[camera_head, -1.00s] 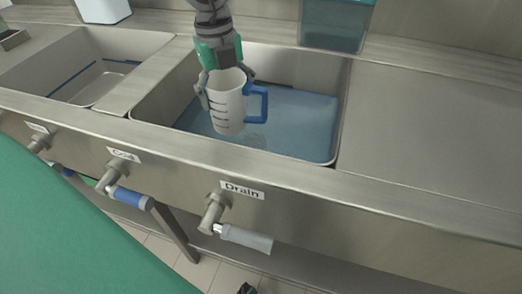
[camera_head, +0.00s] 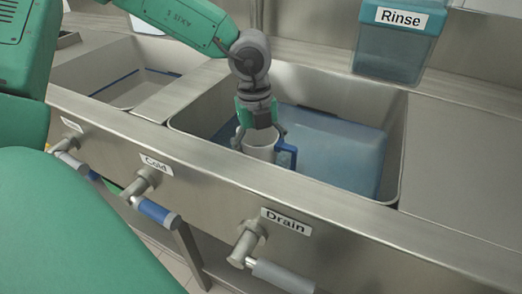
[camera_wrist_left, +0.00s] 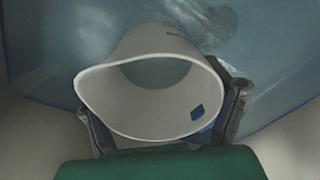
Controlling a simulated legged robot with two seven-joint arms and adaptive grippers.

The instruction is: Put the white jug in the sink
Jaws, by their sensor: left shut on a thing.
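The white jug (camera_head: 259,146) with a blue handle is upright inside the right-hand sink basin (camera_head: 398,150), its lower part hidden behind the basin's front rim. My left gripper (camera_head: 262,134) is shut on the jug from above and behind, with a finger on each side. In the left wrist view the jug (camera_wrist_left: 150,85) shows its open mouth and looks empty, between the two fingers of the gripper (camera_wrist_left: 165,125). I cannot tell whether the jug's base touches the basin floor. My right gripper is not in view.
Blue water or a blue surface (camera_head: 335,150) fills the basin's right part. A teal container labelled Rinse (camera_head: 392,45) stands behind the basin. A second basin (camera_head: 115,80) lies to the left. Cold (camera_head: 152,210) and Drain (camera_head: 270,265) valve handles stick out in front. The right counter is clear.

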